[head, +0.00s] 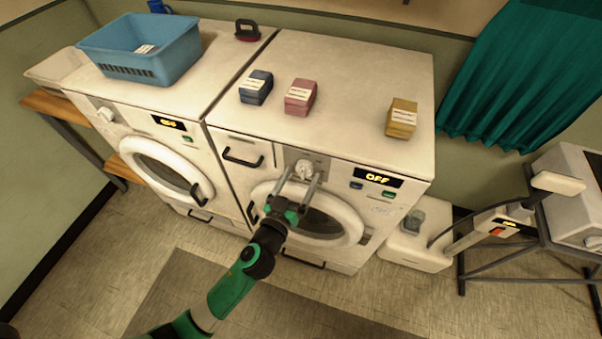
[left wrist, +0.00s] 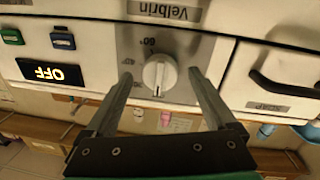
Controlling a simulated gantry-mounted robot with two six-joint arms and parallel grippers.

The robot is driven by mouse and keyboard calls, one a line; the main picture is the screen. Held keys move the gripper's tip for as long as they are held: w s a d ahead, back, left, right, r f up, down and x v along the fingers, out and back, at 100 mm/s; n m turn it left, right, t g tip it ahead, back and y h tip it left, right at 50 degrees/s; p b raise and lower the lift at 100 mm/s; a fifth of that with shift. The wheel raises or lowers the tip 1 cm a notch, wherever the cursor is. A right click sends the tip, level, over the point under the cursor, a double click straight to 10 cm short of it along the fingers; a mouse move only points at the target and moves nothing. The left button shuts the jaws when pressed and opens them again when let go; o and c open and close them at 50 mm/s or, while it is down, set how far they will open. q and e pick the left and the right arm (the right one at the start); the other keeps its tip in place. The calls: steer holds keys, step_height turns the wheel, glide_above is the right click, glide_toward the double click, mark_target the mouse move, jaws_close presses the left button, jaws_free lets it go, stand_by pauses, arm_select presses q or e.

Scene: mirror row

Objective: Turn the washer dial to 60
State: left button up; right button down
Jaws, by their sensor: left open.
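The washer dial (head: 305,166) is a round white knob on the front panel of the right-hand machine (head: 340,115). It also shows in the left wrist view (left wrist: 159,74), upside down, on a grey plate with small markings; one appears to read 60. My left gripper (head: 302,172) is open in front of the panel. In the left wrist view its two fingers (left wrist: 160,73) lie on either side of the dial, with visible gaps; contact is not seen. My right gripper is not in view.
The right machine's display (head: 376,177) reads OFF, beside blue and green buttons. A drawer handle (head: 242,157) is left of the dial; the round door (head: 345,218) is below. Blue, pink and yellow boxes (head: 402,118) stand on top. A second machine (head: 120,115) carries a blue basket (head: 140,48).

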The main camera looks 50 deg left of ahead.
arm_select(q)
steer(key=shift+w+a, duration=0.25)
steer(key=shift+w, duration=0.15)
steer(key=c, duration=1.4)
